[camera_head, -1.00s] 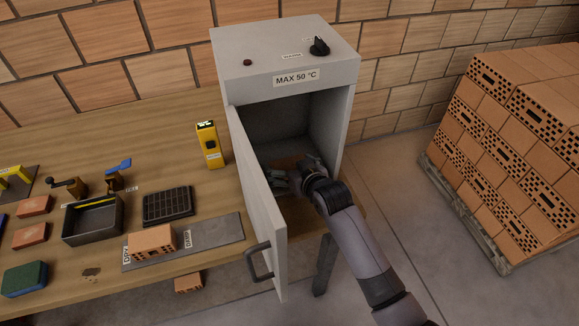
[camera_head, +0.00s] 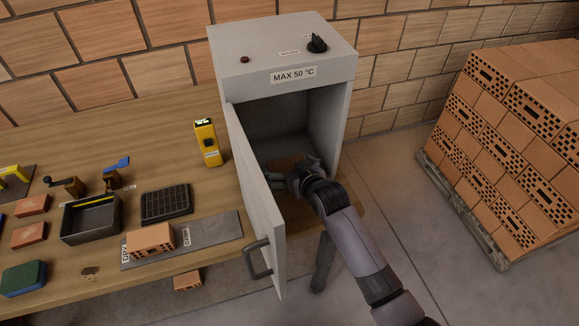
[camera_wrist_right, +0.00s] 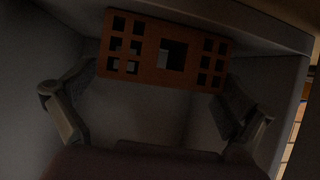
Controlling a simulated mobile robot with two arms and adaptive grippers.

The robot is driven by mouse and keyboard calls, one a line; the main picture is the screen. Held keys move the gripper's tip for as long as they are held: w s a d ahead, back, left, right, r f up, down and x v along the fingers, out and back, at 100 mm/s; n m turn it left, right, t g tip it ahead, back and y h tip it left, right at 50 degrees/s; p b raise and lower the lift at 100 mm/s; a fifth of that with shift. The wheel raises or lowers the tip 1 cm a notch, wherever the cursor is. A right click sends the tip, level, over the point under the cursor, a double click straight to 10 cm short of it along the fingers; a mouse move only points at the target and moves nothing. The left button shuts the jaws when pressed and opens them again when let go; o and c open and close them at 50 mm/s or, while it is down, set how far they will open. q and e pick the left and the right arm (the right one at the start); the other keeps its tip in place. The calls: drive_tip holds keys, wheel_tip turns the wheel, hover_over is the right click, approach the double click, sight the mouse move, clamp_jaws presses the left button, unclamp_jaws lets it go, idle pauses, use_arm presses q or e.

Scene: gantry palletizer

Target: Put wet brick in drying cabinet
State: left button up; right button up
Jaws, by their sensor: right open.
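The grey drying cabinet (camera_head: 283,72) stands on the bench with its door (camera_head: 257,200) swung open toward me. In the right wrist view a red-brown perforated brick (camera_wrist_right: 148,50) lies inside the cabinet, in front of my right gripper (camera_wrist_right: 162,95). The gripper's fingers are spread to either side of the brick's near end; contact is hard to tell in the dark. In the head view this gripper (camera_head: 287,184) is at the cabinet opening, behind the door's edge, and partly hidden. Another perforated brick (camera_head: 152,241) sits on a grey strip (camera_head: 209,233) marked DRY and DAMP. My left gripper is out of view.
A yellow meter (camera_head: 207,143) stands left of the cabinet. A black grid tray (camera_head: 166,204), a dark box mould (camera_head: 91,219) and small red blocks lie on the bench. A brick pallet stack (camera_head: 515,150) stands at right, with open floor between.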

drive_tip(key=v, duration=1.2)
drive_tip(key=shift+r+b, duration=0.2)
drive_tip(key=shift+b, duration=0.15)
